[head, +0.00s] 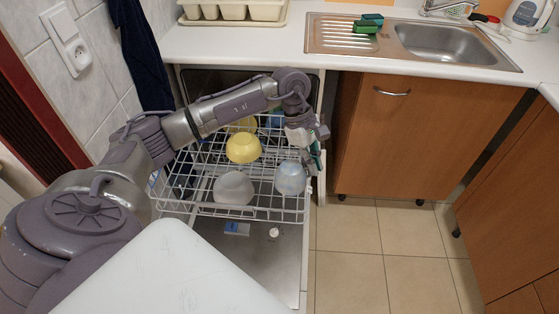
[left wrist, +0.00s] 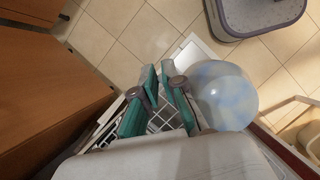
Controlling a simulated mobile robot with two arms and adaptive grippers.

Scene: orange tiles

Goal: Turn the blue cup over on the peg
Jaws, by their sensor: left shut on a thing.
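The pale blue, white-mottled cup (head: 290,178) is at the front right of the wire dish rack (head: 180,210). It looks rounded side up, and the left wrist view shows it (left wrist: 225,95) right beside my fingers. My left gripper (head: 317,160) is at the cup's right side, shut on it; in the left wrist view the teal-padded fingers (left wrist: 165,72) stand close together. The exact contact on the cup is hidden. I cannot make out which peg is under or beside the cup. My right gripper is in neither view.
A yellow bowl (head: 243,147) and a whitish bowl (head: 234,188) sit in the rack to the left of the cup. The open dishwasher door (head: 255,262) lies below. A wooden cabinet (head: 420,135) stands to the right, with clear tiled floor (head: 380,235) before it.

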